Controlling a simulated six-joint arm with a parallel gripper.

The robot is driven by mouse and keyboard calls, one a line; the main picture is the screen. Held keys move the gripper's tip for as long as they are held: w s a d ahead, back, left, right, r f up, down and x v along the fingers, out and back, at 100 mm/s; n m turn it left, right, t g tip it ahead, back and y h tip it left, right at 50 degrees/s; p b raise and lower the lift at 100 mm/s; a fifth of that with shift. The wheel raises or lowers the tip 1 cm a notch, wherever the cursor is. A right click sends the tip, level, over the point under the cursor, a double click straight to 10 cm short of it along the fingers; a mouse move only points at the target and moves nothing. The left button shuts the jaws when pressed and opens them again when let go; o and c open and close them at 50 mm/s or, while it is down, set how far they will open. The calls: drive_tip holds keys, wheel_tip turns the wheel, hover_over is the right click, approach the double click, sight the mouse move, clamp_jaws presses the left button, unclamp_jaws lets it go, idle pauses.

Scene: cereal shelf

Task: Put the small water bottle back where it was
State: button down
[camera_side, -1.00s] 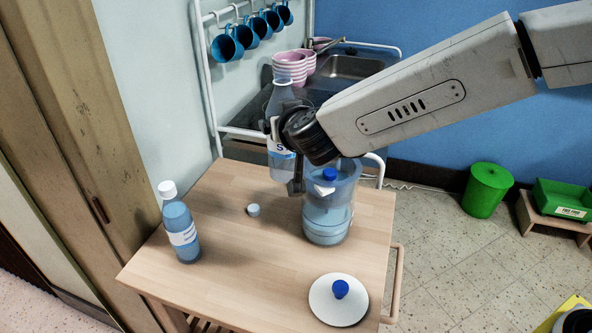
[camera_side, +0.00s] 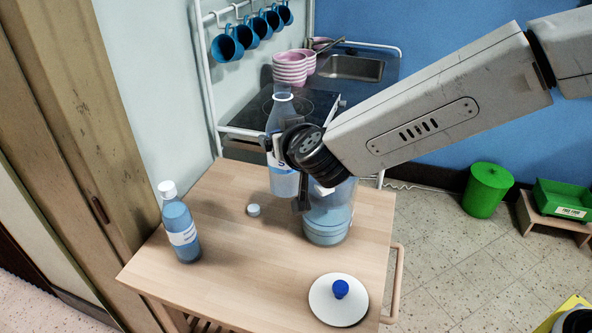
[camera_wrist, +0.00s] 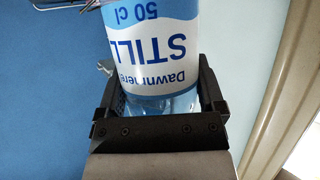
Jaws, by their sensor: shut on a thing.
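The small water bottle (camera_side: 283,178) is clear, uncapped and about upright, with a blue and white label. The wrist view shows the bottle (camera_wrist: 160,40) with the label reading "Dawnmere STILL 50 cl". My gripper (camera_side: 286,168) is shut on it, with one dark finger on each side in the wrist view (camera_wrist: 162,95). The bottle is over the back part of the wooden table (camera_side: 225,265), left of the jug. I cannot tell whether its base touches the table.
A clear blue jug (camera_side: 327,220) stands close to the right, partly hidden by my gripper. A blue bottle with a white cap (camera_side: 180,225) stands at the left. The table's middle is clear.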

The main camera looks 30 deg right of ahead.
drive_tip(key=s+a+f+n+y, duration=0.1)
drive_tip(key=s+f+n+y, duration=0.1)
drive_tip(key=s, duration=0.6)
drive_tip(key=s+a+f+n+y, duration=0.2)
drive_tip(key=s+f, duration=0.3)
drive_tip(key=s, duration=0.2)
drive_tip(key=shift+s+y, duration=0.4)
drive_tip(key=w+a+f, duration=0.7)
drive_tip(key=w+f, duration=0.2)
drive_tip(key=w, duration=0.2)
drive_tip(key=shift+w+f, duration=0.2)
drive_tip(key=shift+w, duration=0.05)
drive_tip(key=shift+a, duration=0.15)
drive_tip(key=shift+w+a+f, duration=0.1)
drive_tip(key=shift+w+f, duration=0.05)
drive_tip(key=shift+f, duration=0.75)
drive_tip(key=shift+w+f, duration=0.1)
drive_tip(key=shift+f, duration=0.8)
drive_tip(key=shift+f, duration=0.15)
